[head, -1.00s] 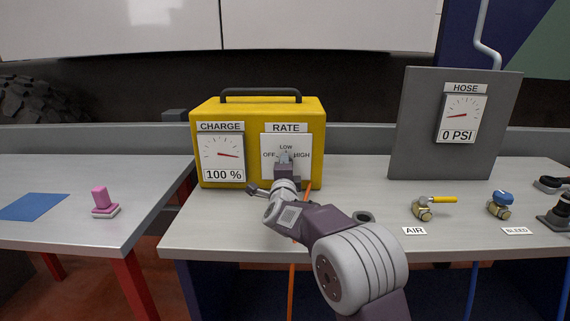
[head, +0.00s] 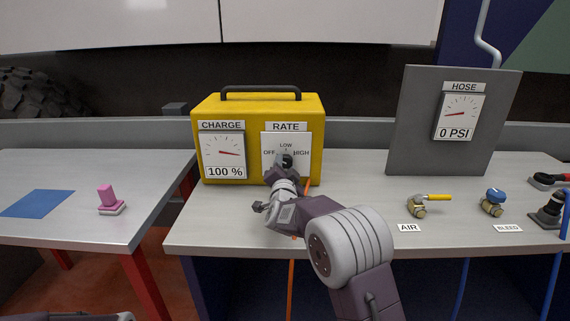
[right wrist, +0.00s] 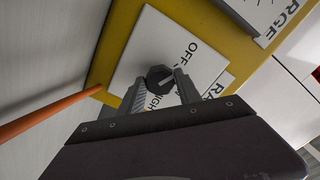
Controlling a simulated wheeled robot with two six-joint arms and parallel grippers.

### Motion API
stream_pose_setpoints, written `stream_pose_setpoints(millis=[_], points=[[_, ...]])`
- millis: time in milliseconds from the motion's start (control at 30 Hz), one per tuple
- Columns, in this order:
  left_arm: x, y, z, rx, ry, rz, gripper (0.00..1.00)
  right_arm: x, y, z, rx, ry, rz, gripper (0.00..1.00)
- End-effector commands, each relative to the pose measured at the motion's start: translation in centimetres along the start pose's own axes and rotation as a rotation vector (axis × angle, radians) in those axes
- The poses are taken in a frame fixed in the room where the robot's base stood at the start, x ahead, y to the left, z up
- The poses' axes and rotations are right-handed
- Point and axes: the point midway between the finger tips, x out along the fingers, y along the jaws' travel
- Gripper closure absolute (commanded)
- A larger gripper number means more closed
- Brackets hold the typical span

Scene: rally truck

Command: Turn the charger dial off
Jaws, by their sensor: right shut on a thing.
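The yellow charger (head: 312,110) stands on the bench with a CHARGE gauge (head: 222,155) reading 100 % and a white RATE plate (head: 270,140) marked OFF, LOW and HIGH. The dark dial (head: 288,160) sits in the middle of that plate. It also shows in the right wrist view (right wrist: 159,77), with a pale pointer line on its face. My right gripper (head: 282,165) is at the plate with its fingers on either side of the dial, shut on it. The fingers partly hide the plate's lettering, and I cannot tell the dial's exact setting.
To the right stand a grey hose panel (head: 410,140) reading 0 PSI, a yellow-handled AIR valve (head: 420,206) and a blue BLEED valve (head: 493,202). An orange cable (head: 307,188) runs down beside the charger.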

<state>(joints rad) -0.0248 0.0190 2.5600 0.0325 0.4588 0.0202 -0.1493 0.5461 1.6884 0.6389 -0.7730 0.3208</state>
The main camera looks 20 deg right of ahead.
Motion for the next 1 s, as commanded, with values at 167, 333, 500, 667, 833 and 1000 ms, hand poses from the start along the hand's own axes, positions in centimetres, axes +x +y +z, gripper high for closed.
stream_pose_setpoints(millis=[167,333,500,667,833,1000], points=[[-0.24,0.00,-0.03,0.000,0.000,0.000,0.64,-0.02,0.12,0.16,-0.033,-0.004,0.003,1.00],[-0.26,0.01,-0.03,0.000,0.000,0.000,0.64,-0.02,0.15,0.19,-0.042,-0.004,0.002,1.00],[-0.25,0.00,-0.03,0.000,0.000,0.000,0.64,-0.02,0.17,0.20,-0.043,-0.004,0.002,1.00],[-0.25,0.00,-0.02,0.000,0.000,0.000,0.64,-0.01,0.17,0.20,-0.043,-0.004,0.003,0.49],[-0.25,0.00,-0.03,0.000,0.000,0.000,0.64,-0.01,0.11,0.12,-0.041,-0.003,0.002,0.38],[-0.26,0.00,-0.03,0.000,0.000,0.000,0.64,-0.06,0.06,0.07,-0.040,-0.001,0.001,0.38]])
